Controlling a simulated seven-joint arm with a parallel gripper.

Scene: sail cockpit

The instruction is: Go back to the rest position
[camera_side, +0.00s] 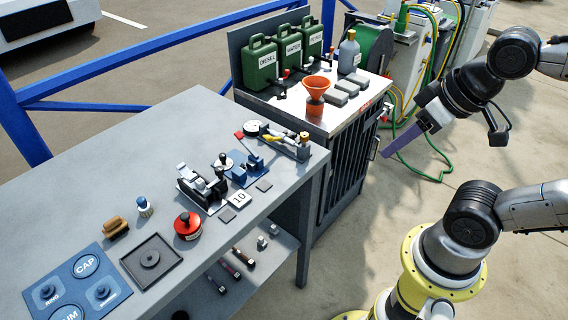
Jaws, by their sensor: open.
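My gripper (392,149) hangs in the air at the right, in front of the metal-topped cabinet (345,118). It points down and to the left, with its purple-grey fingers apart from everything around it. It is open, and nothing shows between the fingers. The fingers are seen nearly edge-on, so the gap between them is hard to make out.
A grey workbench (95,170) at the left holds a red round part (187,225), small mechanisms and a blue board (78,283). Green cans (260,62) and an orange funnel (316,92) stand on the cabinet. A green hose (425,172) lies on the floor beneath my gripper.

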